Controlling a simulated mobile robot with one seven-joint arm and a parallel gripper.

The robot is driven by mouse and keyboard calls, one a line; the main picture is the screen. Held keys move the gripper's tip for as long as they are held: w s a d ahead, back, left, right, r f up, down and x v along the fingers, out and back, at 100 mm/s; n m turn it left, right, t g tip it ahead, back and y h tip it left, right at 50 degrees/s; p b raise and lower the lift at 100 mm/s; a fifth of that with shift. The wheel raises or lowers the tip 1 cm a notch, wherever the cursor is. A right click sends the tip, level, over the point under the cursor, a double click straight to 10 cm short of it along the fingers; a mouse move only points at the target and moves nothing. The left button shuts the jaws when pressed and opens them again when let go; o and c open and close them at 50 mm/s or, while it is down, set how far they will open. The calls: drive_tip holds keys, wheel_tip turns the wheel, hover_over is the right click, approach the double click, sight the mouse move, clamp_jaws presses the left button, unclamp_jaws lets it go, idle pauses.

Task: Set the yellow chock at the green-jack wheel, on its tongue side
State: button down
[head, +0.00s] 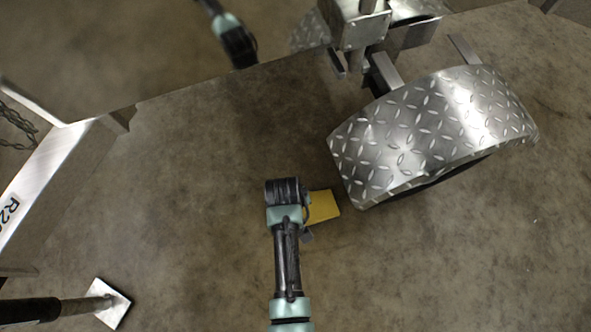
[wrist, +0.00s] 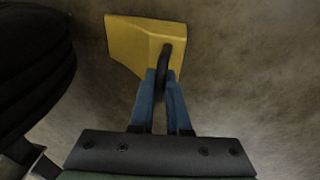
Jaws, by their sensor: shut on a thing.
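My gripper (head: 308,232) is low near the floor, left of a wheel fender. In the wrist view its blue fingers (wrist: 163,92) are shut on the black handle of the yellow chock (wrist: 142,40). In the head view the chock (head: 323,207) shows to the right of my wrist, partly hidden by it. The chock lies just left of the fender's lower left corner; I cannot tell whether it rests on the floor. The wheel (head: 440,184) is mostly hidden under the fender. A dark ribbed rounded shape, likely a tyre (wrist: 30,70), is left of the chock, apart from it. No green jack shows.
The diamond-plate fender (head: 425,130) overhangs the wheel. Metal trailer parts (head: 360,32) stand at the top. A pale beam (head: 45,170) runs along the left, and a post with a square foot plate (head: 112,303) is at lower left. The floor between is clear.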

wheel_tip(320, 180, down, 3)
drive_tip(key=shift+r+b, duration=0.1)
drive_tip(key=shift+b, duration=0.7)
drive_tip(key=shift+w+r, duration=0.1)
drive_tip(key=c, duration=0.9)
unclamp_jaws()
wheel_tip(320, 180, up, 12)
drive_tip(key=s+a+p, duration=0.1)
drive_tip(key=s+p, duration=0.1)
drive_tip(key=p, duration=0.6)
drive_tip(key=shift+p, duration=0.35)
